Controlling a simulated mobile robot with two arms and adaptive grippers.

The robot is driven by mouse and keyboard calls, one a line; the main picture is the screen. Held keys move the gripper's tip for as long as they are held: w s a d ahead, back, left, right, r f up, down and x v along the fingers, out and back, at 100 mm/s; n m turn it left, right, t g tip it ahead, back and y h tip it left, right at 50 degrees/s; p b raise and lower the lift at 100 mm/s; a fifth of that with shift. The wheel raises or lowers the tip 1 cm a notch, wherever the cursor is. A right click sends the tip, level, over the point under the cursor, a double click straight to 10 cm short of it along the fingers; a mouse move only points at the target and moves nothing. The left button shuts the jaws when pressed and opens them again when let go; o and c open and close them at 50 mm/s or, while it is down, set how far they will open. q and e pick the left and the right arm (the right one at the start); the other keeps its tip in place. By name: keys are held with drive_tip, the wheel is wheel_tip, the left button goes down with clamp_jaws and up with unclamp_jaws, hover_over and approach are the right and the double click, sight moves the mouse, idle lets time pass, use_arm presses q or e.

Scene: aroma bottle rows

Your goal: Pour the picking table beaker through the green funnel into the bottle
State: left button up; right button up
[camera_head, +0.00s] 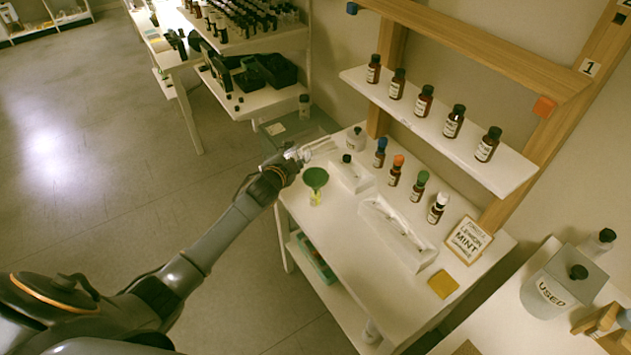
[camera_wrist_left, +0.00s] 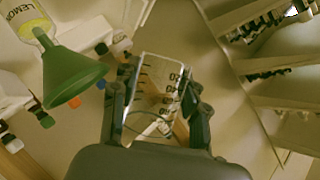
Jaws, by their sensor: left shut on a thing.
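The green funnel (camera_head: 315,177) sits in the mouth of a small bottle (camera_head: 315,198) with a yellow label, near the left edge of the white table. In the left wrist view the funnel (camera_wrist_left: 72,76) is at the upper left, and the bottle (camera_wrist_left: 33,18) behind it reads LEMON. My left gripper (camera_head: 296,154) is shut on a clear graduated beaker (camera_wrist_left: 152,100), which lies between the fingers in the wrist view. In the head view the gripper is just behind and left of the funnel, apart from it. I cannot tell how much liquid the beaker holds. My right gripper is not in view.
The white table (camera_head: 345,245) carries a row of brown bottles with coloured caps (camera_head: 395,170), a white tray (camera_head: 397,232), a MINT sign (camera_head: 468,240) and a yellow pad (camera_head: 443,284). A shelf (camera_head: 440,130) with brown bottles stands behind. A USED container (camera_head: 550,290) is at right.

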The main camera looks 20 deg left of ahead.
use_arm(q)
drive_tip(key=shift+f, duration=0.1)
drive_tip(key=shift+a+f, duration=0.1)
drive_tip(key=shift+f, duration=0.05)
drive_tip(key=f+n+h, duration=0.1)
drive_tip(key=a+f+n+h+b, duration=0.1)
drive_tip(key=f, duration=0.1)
drive_tip(key=a+f+n+h+b, duration=0.1)
drive_tip(key=f+n, duration=0.1)
drive_tip(key=shift+w+g, duration=0.15)
drive_tip(key=shift+g, duration=0.15)
